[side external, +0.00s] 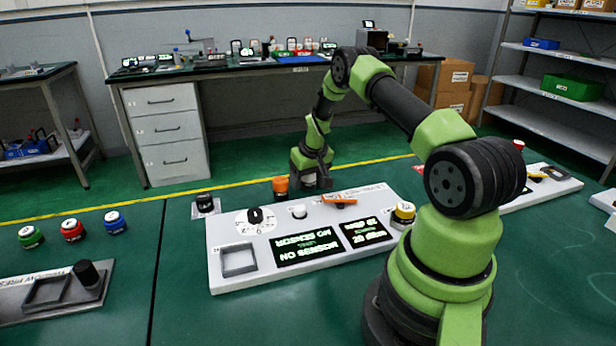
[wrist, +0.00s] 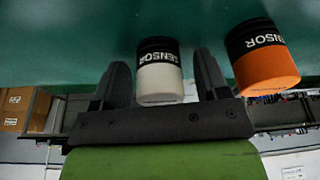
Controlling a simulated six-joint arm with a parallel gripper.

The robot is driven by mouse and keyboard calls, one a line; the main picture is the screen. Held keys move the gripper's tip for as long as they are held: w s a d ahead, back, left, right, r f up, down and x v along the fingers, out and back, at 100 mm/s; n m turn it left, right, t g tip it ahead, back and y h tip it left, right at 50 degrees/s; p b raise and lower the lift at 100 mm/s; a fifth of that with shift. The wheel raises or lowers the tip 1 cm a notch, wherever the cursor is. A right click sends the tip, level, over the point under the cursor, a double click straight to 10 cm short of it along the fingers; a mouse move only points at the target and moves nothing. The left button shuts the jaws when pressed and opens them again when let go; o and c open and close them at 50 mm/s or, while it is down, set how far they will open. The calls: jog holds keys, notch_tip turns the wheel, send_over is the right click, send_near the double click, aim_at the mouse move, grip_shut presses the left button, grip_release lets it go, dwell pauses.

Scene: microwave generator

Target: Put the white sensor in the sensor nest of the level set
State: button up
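The white sensor (wrist: 160,78), a short cylinder with a black band, is between the spread fingers of my gripper (wrist: 162,85) in the wrist view, with a gap on each side. In the side external view my gripper (side external: 311,178) is low behind the console, and the white sensor is mostly hidden there. The light grey console (side external: 225,283) has an empty square nest (side external: 238,260) at its front left and screens reading NO SENSOR. Another square nest (side external: 47,292) is on a grey unit at the left. I cannot read which unit is the level set.
An orange sensor (side external: 280,187) stands close beside my gripper; it also shows in the wrist view (wrist: 265,68). A black-topped piece (side external: 204,203) stands left of it. Green, red and blue pieces (side external: 73,230) are far left. A knob (side external: 255,216) and yellow button (side external: 403,212) rise from the console.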

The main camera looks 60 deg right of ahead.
jog(key=shift+r, duration=0.1)
jog(key=s+a+r+t, duration=0.1)
jog(key=a+r, duration=0.4)
jog(key=r, duration=0.5)
jog(key=a+r, duration=0.4)
jog(key=r, duration=0.6)
jog(key=s+a+r+n+t+y, duration=0.1)
jog(key=s+a+r, duration=0.4)
jog(key=a, duration=0.3)
jog(key=s+a+r+n+t+y, duration=0.1)
jog(key=s+a+r, duration=0.4)
jog(key=a, duration=0.4)
jog(key=shift+r+t, duration=0.35)
jog(key=shift+t, duration=0.05)
jog(key=shift+o, duration=0.5)
jog(key=s+a+y, duration=0.1)
jog(key=s+a, duration=0.4)
jog(key=s, duration=0.3)
jog(key=shift+n+t+y, duration=0.4)
jog(key=shift+f, duration=0.1)
